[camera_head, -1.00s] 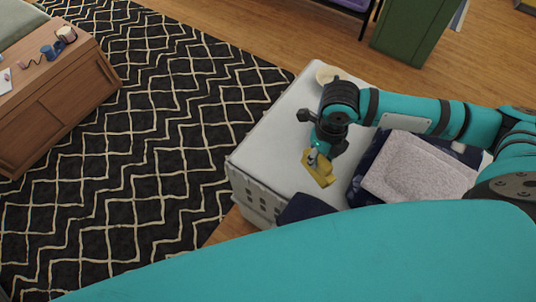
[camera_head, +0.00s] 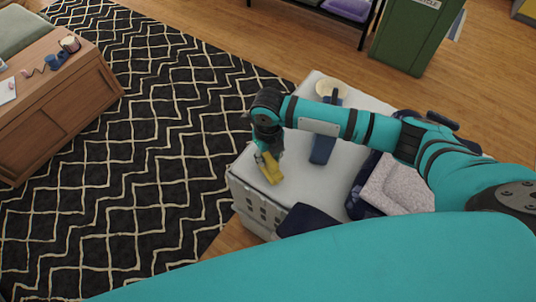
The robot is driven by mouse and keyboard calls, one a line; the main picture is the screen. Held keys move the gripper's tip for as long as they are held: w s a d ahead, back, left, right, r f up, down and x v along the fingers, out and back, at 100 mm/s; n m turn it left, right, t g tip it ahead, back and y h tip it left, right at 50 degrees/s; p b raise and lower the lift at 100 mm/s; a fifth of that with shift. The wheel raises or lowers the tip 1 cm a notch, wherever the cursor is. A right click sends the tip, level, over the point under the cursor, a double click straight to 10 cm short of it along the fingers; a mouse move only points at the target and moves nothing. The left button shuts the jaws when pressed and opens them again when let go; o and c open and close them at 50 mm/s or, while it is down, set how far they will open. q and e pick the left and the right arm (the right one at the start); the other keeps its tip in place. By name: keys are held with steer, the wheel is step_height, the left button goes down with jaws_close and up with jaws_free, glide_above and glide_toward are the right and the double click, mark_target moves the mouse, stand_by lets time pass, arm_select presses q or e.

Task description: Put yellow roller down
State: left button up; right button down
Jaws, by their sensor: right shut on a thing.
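The yellow roller (camera_head: 271,168) is in my right gripper (camera_head: 262,157), near the left edge of a white-topped surface (camera_head: 300,180). The gripper is shut on the roller. I cannot tell whether the roller touches the surface beneath it. The fingertips are small and partly hidden by the roller and the wrist. My left gripper is not in view.
On the white surface, a cream bowl (camera_head: 331,88) stands at the back and a dark blue item (camera_head: 322,149) lies in the middle. A grey cushioned dark bed (camera_head: 400,187) is at the right. A patterned rug (camera_head: 130,150) and wooden cabinet (camera_head: 60,105) lie left.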

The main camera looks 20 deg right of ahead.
steer(key=shift+f, duration=0.25)
steer(key=c, duration=1)
jaws_free()
steer(key=shift+r, duration=0.1)
step_height(320, 180, up, 12)
